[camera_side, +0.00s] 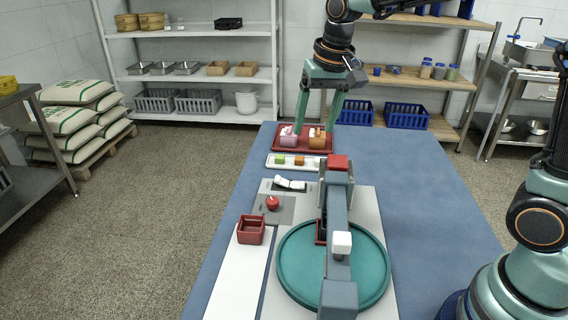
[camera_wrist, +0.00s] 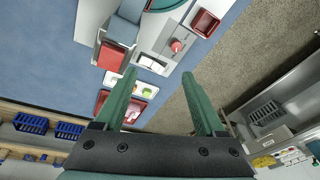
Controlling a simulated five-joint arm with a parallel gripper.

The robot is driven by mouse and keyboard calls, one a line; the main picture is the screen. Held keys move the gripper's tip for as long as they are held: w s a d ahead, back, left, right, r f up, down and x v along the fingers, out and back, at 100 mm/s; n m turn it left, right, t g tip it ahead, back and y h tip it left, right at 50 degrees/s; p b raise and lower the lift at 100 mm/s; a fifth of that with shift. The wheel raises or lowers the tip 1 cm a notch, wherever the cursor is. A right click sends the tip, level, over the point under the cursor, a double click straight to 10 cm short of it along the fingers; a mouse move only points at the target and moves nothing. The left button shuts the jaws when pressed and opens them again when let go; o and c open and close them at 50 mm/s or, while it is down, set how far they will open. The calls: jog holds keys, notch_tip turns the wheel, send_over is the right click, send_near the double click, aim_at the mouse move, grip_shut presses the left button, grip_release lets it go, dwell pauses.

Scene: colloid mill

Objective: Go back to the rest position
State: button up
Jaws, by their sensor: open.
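My gripper (camera_side: 314,128) is open, with its two green fingers pointing down at the far end of the blue table (camera_side: 408,190). In the side view the fingertips overlap the red tray (camera_side: 276,145), which holds a pink item (camera_side: 288,137) and an orange-brown item (camera_side: 317,141). I cannot tell the height of the tips there. In the wrist view the gripper (camera_wrist: 159,72) is spread wide with nothing held between its fingers. The white tray (camera_wrist: 147,91) with small colored pieces shows between them.
The mill's grey arm (camera_side: 337,215) stands over a teal round plate (camera_side: 291,268). A red knob (camera_side: 272,203), white switches (camera_side: 290,184) and an open red box (camera_side: 250,230) are to its left. Shelves (camera_side: 200,75) stand behind.

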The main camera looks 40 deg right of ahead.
jog(key=s+d+n+t, duration=0.3)
jog(key=s+n, duration=0.1)
jog(key=s, duration=1)
jog(key=shift+d, duration=0.35)
